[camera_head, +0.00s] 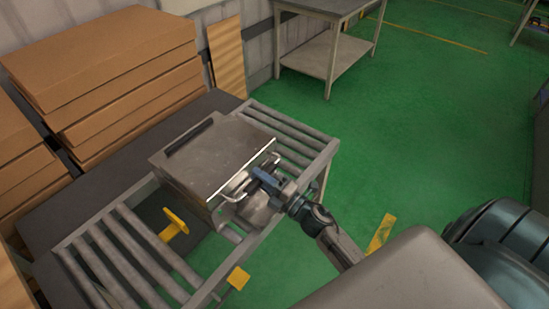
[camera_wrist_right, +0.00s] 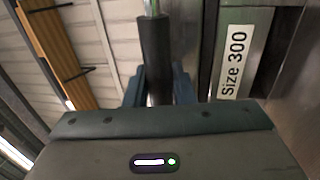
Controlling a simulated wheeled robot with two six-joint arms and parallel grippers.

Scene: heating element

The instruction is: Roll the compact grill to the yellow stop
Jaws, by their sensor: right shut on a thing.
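The compact grill (camera_head: 222,155) is a grey metal box with a dark strip along its far top edge and a handle on its near side. It sits on the roller conveyor (camera_head: 325,152), in its middle part. My right gripper (camera_head: 264,180) is shut on the handle, whose dark grip (camera_wrist_right: 155,55) stands between the fingers in the right wrist view. A face with a "Size 300" label (camera_wrist_right: 233,60) shows beside it. My left gripper is not in view.
Bare rollers (camera_head: 130,260) lie left of the grill, and more lie to its right. A yellow block (camera_head: 238,278) is at the conveyor's near edge. Stacked cardboard boxes (camera_head: 110,60) stand behind on a dark surface. A grey table (camera_head: 335,45) stands at the back.

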